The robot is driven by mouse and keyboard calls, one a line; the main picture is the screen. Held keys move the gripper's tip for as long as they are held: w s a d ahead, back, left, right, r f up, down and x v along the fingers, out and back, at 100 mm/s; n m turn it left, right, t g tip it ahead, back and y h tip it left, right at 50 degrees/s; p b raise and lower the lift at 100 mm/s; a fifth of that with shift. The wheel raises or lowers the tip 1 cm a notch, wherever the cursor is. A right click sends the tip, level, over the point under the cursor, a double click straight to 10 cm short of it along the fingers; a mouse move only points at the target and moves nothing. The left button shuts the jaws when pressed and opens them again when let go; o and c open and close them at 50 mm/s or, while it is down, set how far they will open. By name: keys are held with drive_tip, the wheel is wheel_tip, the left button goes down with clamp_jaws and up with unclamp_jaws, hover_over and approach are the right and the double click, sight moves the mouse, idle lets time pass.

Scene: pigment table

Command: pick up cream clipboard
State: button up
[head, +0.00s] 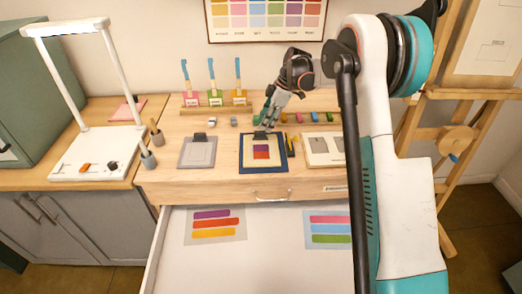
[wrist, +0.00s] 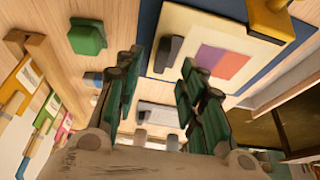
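The cream clipboard (head: 248,159) lies flat on a dark blue mat (head: 245,170) in the middle of the table. My gripper (head: 265,119) is above the clipboard's far edge, near the clip. In the wrist view my gripper (wrist: 158,82) has its fingers apart with nothing held between them. Whether a finger touches the clip is unclear.
A grey clipboard (head: 197,152) lies to the left and a pale board (head: 323,150) to the right. An open drawer (head: 270,225) with colour cards juts out in front.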

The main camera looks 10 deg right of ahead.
sight(260, 131)
drive_tip(key=b+x, duration=0.1)
drive_tip(key=x, duration=0.3)
drive_tip(key=shift+a+f+b, duration=0.1)
drive_tip(key=shift+b, duration=0.2)
drive_tip(key=shift+s, duration=0.1)
clamp_jaws()
